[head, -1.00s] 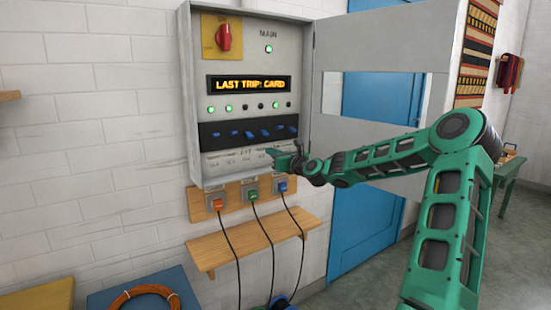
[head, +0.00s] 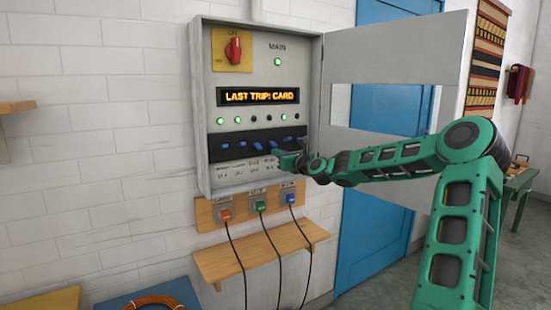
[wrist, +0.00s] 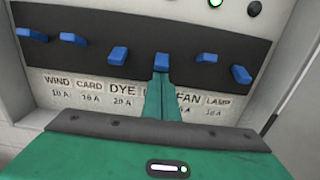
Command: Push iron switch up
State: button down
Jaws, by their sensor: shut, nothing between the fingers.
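The iron switch (wrist: 161,60) is a blue lever in a row on a black strip, fourth from the left in the wrist view. Its label is mostly hidden behind my fingers. It juts downward like the DYE switch (wrist: 118,53) beside it. My gripper (wrist: 161,76) is shut and empty, its tips just under the iron switch's lower end; I cannot tell whether they touch. In the head view my gripper (head: 278,154) is at the lower part of the open grey panel box (head: 201,110).
The FAN switch (wrist: 206,57) is close right of my fingers, and the LAMP switch (wrist: 240,74) farther right. The box's open door (head: 395,50) stands behind my arm. A wooden shelf (head: 260,250) and coloured plugs are below.

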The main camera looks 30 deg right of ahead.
jog(key=shift+s+r, duration=0.2)
jog(key=shift+r, duration=0.25)
dwell(0.3)
jog(key=shift+s+r, duration=0.2)
jog(key=shift+r, duration=0.55)
jog(key=shift+f, duration=0.1)
jog(key=s+r, duration=0.2)
jog(key=s, duration=0.7)
jog(key=shift+d+r, duration=0.2)
jog(key=shift+w, duration=0.1)
